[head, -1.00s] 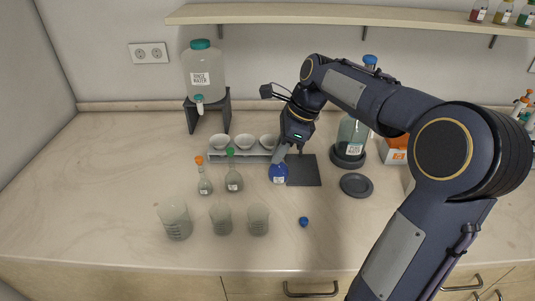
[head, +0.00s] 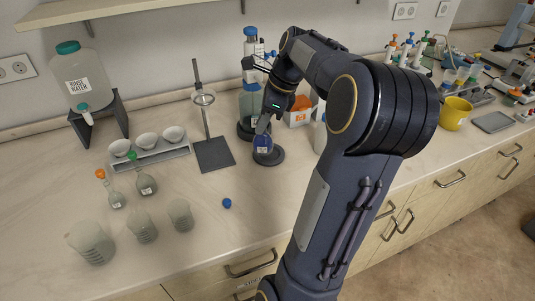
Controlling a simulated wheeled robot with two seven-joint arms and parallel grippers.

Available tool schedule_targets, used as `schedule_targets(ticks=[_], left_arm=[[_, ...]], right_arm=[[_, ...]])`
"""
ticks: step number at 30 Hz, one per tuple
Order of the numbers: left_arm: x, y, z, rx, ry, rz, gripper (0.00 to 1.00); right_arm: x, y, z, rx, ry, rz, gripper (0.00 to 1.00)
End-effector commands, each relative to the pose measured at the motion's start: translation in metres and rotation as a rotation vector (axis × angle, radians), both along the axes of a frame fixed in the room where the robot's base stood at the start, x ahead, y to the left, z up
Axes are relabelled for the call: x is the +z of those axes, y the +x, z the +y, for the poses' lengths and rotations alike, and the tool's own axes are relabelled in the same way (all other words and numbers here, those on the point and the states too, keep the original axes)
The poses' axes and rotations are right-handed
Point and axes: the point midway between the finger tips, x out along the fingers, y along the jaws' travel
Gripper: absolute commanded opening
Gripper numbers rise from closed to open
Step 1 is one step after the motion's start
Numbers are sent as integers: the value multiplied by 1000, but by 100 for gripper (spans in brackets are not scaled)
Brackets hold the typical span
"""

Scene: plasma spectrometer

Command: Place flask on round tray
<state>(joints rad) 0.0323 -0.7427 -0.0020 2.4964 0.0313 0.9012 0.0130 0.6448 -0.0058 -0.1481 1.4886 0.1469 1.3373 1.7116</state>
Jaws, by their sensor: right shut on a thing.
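The flask with blue liquid and a white label (head: 263,146) is upright at the right of the stand, over the round dark tray (head: 276,159). I cannot tell whether its base touches the tray. My right gripper (head: 264,126) is shut on the flask's neck from above and hides its top. The tray's rim shows to the right of and below the flask. A blue stopper (head: 227,203) lies on the counter in front. My left gripper is not in view.
A stand with a ring (head: 213,154) is left of the tray. A dispenser bottle (head: 251,100) stands close behind, with an orange-and-white box (head: 299,116) to its right. Small flasks and beakers (head: 142,228) are at left. The counter around the stopper is clear.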

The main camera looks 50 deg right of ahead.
Motion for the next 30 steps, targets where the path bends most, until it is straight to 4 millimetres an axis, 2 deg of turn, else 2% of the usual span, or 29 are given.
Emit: schedule_targets(ticks=[1, 6, 10, 14, 17, 24, 30], left_arm=[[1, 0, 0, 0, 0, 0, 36], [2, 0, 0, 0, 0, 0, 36], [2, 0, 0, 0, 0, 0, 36], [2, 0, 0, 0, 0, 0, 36], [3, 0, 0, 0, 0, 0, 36], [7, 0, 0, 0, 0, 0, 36], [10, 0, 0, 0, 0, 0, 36]], right_arm=[[-4, -15, -23, -67, -1, 5, 0], [-11, -58, -77, -220, 0, 3, 0], [-13, -83, -101, -293, 0, 1, 0], [-15, -94, -111, -326, 1, 0, 0], [-21, -86, -110, -331, 3, 1, 0], [-48, -34, -97, -327, 5, 1, 0], [-63, -6, -91, -331, 2, 0, 0]])
